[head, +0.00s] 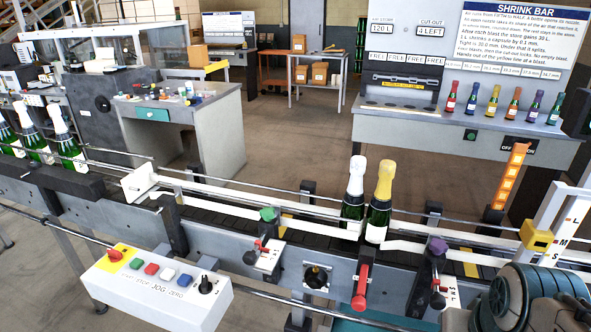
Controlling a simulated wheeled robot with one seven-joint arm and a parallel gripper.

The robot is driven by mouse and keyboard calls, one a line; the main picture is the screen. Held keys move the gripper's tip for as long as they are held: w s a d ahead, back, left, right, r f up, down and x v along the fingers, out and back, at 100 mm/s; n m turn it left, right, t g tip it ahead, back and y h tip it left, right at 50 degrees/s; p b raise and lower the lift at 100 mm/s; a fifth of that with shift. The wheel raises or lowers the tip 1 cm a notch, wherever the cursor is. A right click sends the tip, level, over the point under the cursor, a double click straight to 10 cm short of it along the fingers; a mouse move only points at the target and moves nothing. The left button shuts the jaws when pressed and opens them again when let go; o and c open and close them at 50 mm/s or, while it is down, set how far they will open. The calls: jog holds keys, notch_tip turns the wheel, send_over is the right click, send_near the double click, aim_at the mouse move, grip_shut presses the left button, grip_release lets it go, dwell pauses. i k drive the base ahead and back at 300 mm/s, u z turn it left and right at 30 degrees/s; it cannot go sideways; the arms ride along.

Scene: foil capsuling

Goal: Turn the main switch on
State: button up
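A white control box (160,285) hangs on the near side of the conveyor at the lower left. On its left end a red rotary handle (115,254) sits on a yellow plate; it looks like a main switch, but its label and position cannot be read. Green, red, white and blue buttons sit beside it, with a black knob (206,285) at the right end. Another black rotary knob (316,277) is on the conveyor front. Part of my arm shows at the lower right, far from the box. My gripper's fingers are not in view.
The conveyor (230,240) crosses the view, with a white-capped bottle (354,187) and a gold-capped bottle (381,190) at its middle. A red lever (362,285) and clamps stick out in front. A post with a yellow slider (537,235) stands near my arm.

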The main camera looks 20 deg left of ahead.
aim_at(116, 256)
jog(key=u, duration=1.85)
jog(key=k, duration=0.45)
jog(key=u, duration=1.1)
jog(key=i, duration=2.15)
jog(key=z, duration=1)
jog(key=i, duration=0.2)
jog(key=z, duration=0.2)
